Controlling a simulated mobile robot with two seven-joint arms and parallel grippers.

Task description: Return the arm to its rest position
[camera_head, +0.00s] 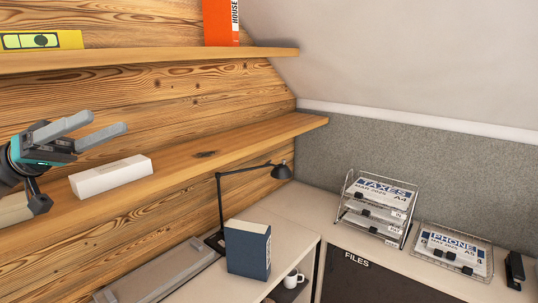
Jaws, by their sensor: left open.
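My left gripper (108,130) shows at the left of the head view, over the lower wooden shelf (215,148). Its two grey fingers are apart, and nothing is between them. A white box (110,176) lies on that shelf, just below and right of the gripper, apart from the fingers. My right gripper does not show.
An upper shelf (150,58) holds an orange book (221,24) and a yellow-green box (40,41). Below stand a black lamp (219,200), a dark blue book (248,250) and a white mug (293,279). Paper trays (378,205) stand right. Air right of the shelves is free.

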